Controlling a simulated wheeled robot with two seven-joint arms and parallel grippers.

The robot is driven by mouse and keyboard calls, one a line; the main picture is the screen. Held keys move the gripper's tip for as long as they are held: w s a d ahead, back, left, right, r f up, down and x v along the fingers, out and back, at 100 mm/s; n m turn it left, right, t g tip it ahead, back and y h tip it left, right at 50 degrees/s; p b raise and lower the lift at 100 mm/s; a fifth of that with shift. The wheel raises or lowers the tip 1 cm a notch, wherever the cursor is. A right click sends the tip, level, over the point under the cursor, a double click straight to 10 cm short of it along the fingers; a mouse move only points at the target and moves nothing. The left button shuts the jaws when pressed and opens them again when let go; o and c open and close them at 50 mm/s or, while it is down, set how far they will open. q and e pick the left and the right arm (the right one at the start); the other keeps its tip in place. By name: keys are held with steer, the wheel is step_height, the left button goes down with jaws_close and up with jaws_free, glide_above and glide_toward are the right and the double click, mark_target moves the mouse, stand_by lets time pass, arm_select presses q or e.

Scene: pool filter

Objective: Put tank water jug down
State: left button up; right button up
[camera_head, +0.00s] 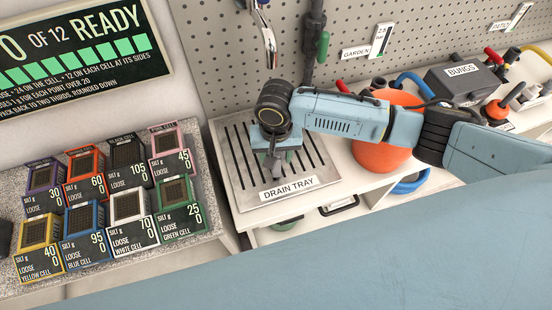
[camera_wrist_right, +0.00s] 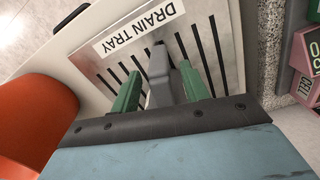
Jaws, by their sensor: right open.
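My right gripper (camera_head: 277,162) points down over the drain tray (camera_head: 233,175). In the right wrist view its two green fingers (camera_wrist_right: 160,70) are spread apart, with a narrow grey piece (camera_wrist_right: 159,88) between them and gaps on both sides. This grey piece may be the handle of the tank water jug; I cannot tell for sure. The jug's body is not clearly visible, and my wrist hides part of the tray. The slotted tray also shows in the right wrist view (camera_wrist_right: 222,70). My left gripper is not in view.
Several coloured cell boxes (camera_head: 125,205) stand on a speckled counter to the left. A hooked metal spout (camera_head: 268,42) and a dark pipe with a green handle (camera_head: 318,45) rise behind the tray. An orange round tank (camera_head: 380,155) and a BUNGS box (camera_head: 462,78) stand right.

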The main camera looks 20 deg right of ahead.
step_height(320, 180, up, 9)
steer(key=shift+p, duration=0.65)
steer(key=s+a+f+n+t+y, duration=0.2)
steer(key=s+a+n+y, duration=0.25)
steer(key=s, duration=0.45)
steer(key=s+d+f+t+h, duration=0.1)
steer(key=s+d+h, duration=0.1)
steer(key=s+d, duration=0.45)
steer(key=s+d+f+t+h, duration=0.1)
steer(key=s+d+h, duration=0.25)
steer(key=d, duration=0.55)
step_height(320, 180, down, 26)
steer(key=s+g+y+b, duration=0.1)
steer(key=s+g, duration=0.1)
steer(key=s+d+f+g, duration=0.1)
steer(key=s+d+f, duration=0.1)
steer(key=s+f, duration=1.3)
steer(key=shift+s+b, duration=0.45)
steer(key=shift+s, duration=0.25)
